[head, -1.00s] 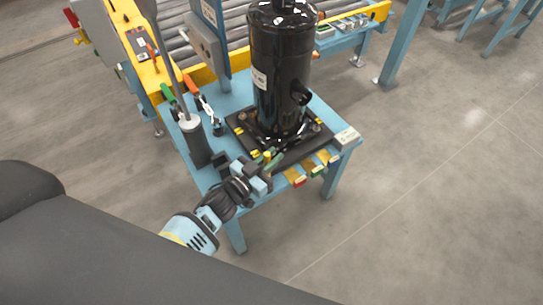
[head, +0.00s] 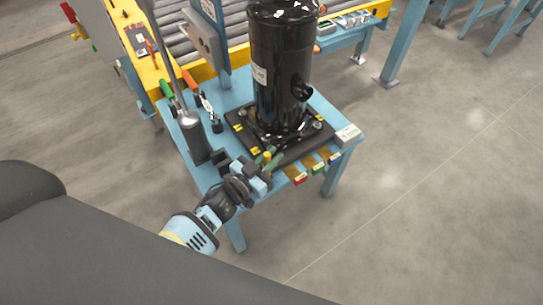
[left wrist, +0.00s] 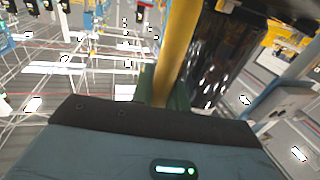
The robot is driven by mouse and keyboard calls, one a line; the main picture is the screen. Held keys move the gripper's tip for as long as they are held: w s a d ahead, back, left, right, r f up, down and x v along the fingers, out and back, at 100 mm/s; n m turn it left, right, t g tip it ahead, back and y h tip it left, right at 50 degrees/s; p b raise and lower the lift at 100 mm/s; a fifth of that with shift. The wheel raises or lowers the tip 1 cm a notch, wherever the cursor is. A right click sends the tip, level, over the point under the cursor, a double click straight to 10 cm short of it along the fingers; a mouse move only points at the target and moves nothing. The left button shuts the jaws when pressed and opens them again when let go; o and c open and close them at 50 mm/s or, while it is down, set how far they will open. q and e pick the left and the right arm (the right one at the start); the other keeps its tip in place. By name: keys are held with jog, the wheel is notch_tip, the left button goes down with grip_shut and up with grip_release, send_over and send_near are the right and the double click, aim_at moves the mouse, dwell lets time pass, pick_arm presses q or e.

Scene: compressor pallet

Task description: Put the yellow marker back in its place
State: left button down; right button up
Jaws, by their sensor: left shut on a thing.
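The yellow marker (left wrist: 178,45) shows large in the left wrist view as a yellow shaft rising from between my green fingers. My left gripper (head: 268,159) is shut on it at the front edge of the black compressor base, in front of the black compressor (head: 280,75). In the head view only a small yellow bit (head: 267,154) shows at the fingers, probably the marker. The marker's far end is outside the wrist view. My right gripper is not in view.
Small holders with red (head: 299,180), green and blue fronts line the blue table's (head: 222,178) front edge, right of my gripper. A grey cylinder with a tall rod (head: 195,138) and orange- and green-handled tools stand at left. A roller conveyor (head: 180,42) lies behind.

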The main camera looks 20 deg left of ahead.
pick_arm(q)
jog(key=shift+f+b, duration=0.8)
jog(key=shift+f, duration=0.2)
jog(key=shift+f+b, duration=0.45)
jog(key=shift+f, duration=0.1)
jog(key=shift+f+b, duration=0.45)
jog(key=shift+f, duration=0.05)
jog(key=c, duration=1.3)
grip_release()
jog(key=v, duration=0.7)
jog(key=shift+s+a+p, duration=0.2)
jog(key=shift+s+p, duration=0.2)
jog(key=shift+p, duration=0.05)
